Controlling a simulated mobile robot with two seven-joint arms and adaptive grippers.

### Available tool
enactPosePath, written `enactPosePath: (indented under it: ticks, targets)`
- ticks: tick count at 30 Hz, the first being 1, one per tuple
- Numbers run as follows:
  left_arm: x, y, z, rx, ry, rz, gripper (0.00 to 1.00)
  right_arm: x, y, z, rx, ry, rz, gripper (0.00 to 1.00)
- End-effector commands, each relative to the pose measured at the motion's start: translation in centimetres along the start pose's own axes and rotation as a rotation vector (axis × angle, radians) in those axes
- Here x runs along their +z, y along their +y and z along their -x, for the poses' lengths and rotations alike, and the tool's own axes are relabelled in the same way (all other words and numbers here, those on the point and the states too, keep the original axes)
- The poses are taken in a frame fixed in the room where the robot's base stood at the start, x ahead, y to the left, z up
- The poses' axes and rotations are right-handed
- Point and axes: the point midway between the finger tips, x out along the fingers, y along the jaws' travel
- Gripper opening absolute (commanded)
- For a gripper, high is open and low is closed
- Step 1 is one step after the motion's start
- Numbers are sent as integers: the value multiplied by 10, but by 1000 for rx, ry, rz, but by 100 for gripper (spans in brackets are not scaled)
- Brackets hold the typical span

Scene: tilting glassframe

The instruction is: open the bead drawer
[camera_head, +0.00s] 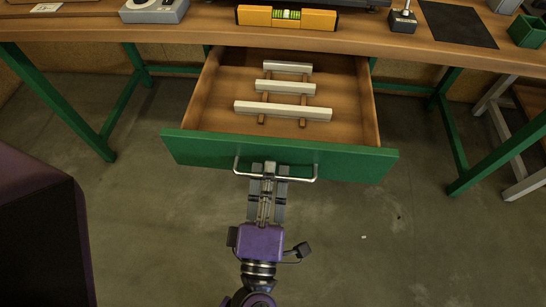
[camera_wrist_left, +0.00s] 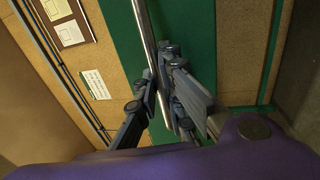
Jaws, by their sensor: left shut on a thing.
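The drawer (camera_head: 280,152) has a green front and a wooden inside. It stands pulled well out from under the workbench in the head view. Several pale bars (camera_head: 283,110) lie on wooden strips inside it. A metal bar handle (camera_head: 302,178) runs across the drawer's front. My left gripper (camera_head: 269,170) is shut on the middle of this handle. In the left wrist view the handle (camera_wrist_left: 146,35) passes between the fingers (camera_wrist_left: 162,90). My right gripper is not in view.
The wooden bench top (camera_head: 180,32) spans above the drawer. It carries a yellow spirit level (camera_head: 287,17), a grey device (camera_head: 154,10), a dark mat (camera_head: 458,24) and a green bin (camera_head: 527,31). Green bench legs (camera_head: 65,105) stand at both sides. The floor in front is clear.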

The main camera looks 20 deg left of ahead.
Motion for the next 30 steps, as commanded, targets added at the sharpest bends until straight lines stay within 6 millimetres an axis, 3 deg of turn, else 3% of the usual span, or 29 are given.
enactPosePath:
  ticks: [10, 12, 22, 30]
  targets:
    - [0, 1, 1, 1, 1, 0, 0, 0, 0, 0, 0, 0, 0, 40]
    - [0, 0, 1, 1, 1, 0, 16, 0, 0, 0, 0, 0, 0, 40]
    - [0, 0, 2, 0, 0, -1, 17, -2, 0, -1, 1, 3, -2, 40]
    - [0, -2, 39, -5, -1, -3, 17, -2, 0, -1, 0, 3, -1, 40]
